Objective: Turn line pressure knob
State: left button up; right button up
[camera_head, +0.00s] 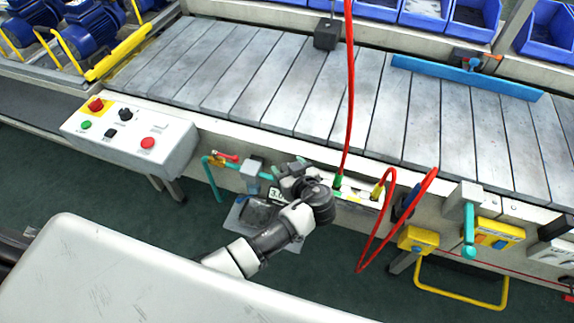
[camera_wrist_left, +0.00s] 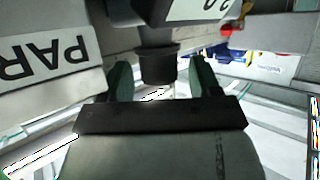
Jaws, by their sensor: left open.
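In the left wrist view, a dark round knob (camera_wrist_left: 158,64) hangs below a dark regulator body (camera_wrist_left: 185,12) with a white display, cut off by the top edge. My left gripper (camera_wrist_left: 160,78) is open, with one greenish fingertip on each side of the knob. Gaps show between the knob and both fingers; I see no contact. In the head view, my left gripper (camera_head: 287,171) is at the front of the conveyor, beside a small display (camera_head: 275,194) that is partly covered. The knob is hidden there by my gripper and wrist. My right gripper is not in view.
A red hose (camera_head: 349,90) hangs just right of my left wrist, and a second red hose (camera_head: 377,235) loops farther right. A teal pipe with a red-handled valve (camera_head: 225,157) is close on the left. A control box (camera_head: 130,135) stands farther left. Conveyor slats (camera_head: 300,85) lie behind.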

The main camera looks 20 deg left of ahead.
pick_arm(q)
jog(key=shift+w+a+f, duration=0.15)
jog(key=shift+w+a, duration=0.1)
jog(key=shift+w, duration=0.05)
jog(key=shift+c, duration=0.4)
jog(key=c, duration=0.8)
jog(key=shift+c, duration=0.2)
